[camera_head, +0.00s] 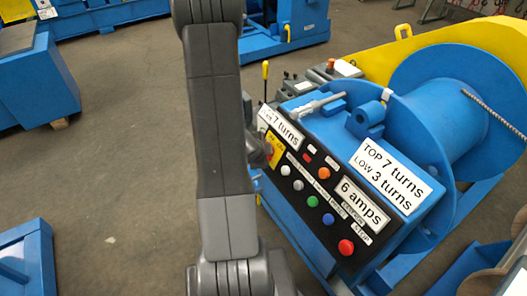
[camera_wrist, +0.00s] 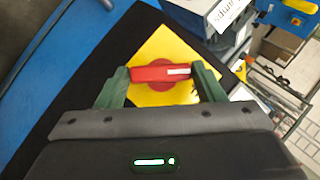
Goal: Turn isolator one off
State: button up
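The isolator is a red rotary handle (camera_wrist: 160,73) with a white mark at its right end, on a yellow square plate (camera_wrist: 160,46). In the wrist view the handle lies nearly level across the picture. My gripper (camera_wrist: 161,70) is open, with one green finger at each end of the handle. I cannot tell whether the fingers touch it. In the head view the yellow plate (camera_head: 275,152) is at the left end of the black control panel (camera_head: 296,200). My arm partly hides it and the gripper there.
The panel, on a blue winch machine (camera_head: 440,110), carries several coloured buttons, including a large red one (camera_head: 346,247), and white labels such as "6 amps" (camera_head: 361,204). A blue drum stands behind it. Blue units stand at left; grey floor (camera_head: 120,150) is clear between.

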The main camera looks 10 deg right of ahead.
jog(key=o, duration=0.3)
jog(key=shift+r, duration=0.1)
jog(key=p+v, duration=0.4)
jog(key=v, duration=0.9)
jog(key=shift+s+r+p, duration=0.2)
jog(key=shift+s+p, duration=0.05)
jog(key=shift+p, duration=0.1)
jog(key=shift+a, duration=0.1)
jog(key=b+x, duration=0.4)
jog(key=x, duration=1)
jog(key=shift+a+b, duration=0.1)
jog(key=shift+b, duration=0.25)
